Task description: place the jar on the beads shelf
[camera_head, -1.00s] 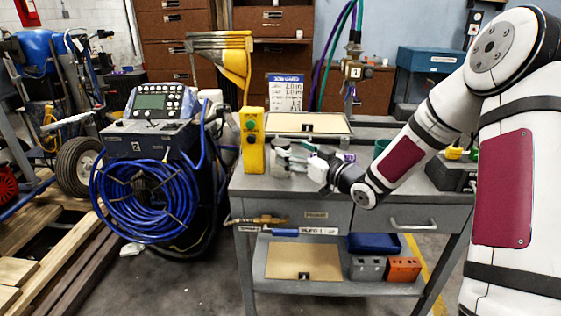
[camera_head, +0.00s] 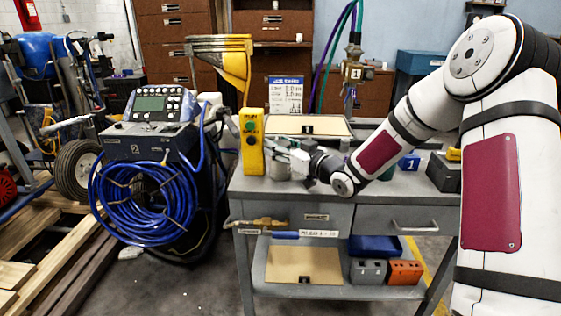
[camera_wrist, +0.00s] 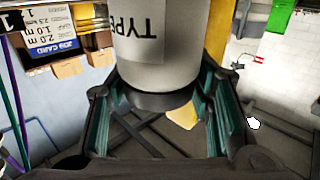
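A pale grey jar (camera_head: 279,168) stands on the grey workbench top, just right of the yellow control box. The wrist view shows the jar (camera_wrist: 165,45) large, with a label reading "TYPE" and a dark band at its near end. My gripper (camera_head: 291,158) is level with the jar, its fingers on either side of it. In the wrist view my gripper (camera_wrist: 165,85) looks open, with slim gaps between its pads and the jar. The bench's lower shelf (camera_head: 345,291) is open at the front; the small labels above it are too blurred to read as beads.
The yellow control box (camera_head: 252,140) stands close left of the jar. A flat tan panel (camera_head: 308,126) lies behind. A blue block marked 1 (camera_head: 409,162) is right on the bench. A tan board (camera_head: 290,266), grey block (camera_head: 368,270) and orange block (camera_head: 405,271) fill much of the lower shelf.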

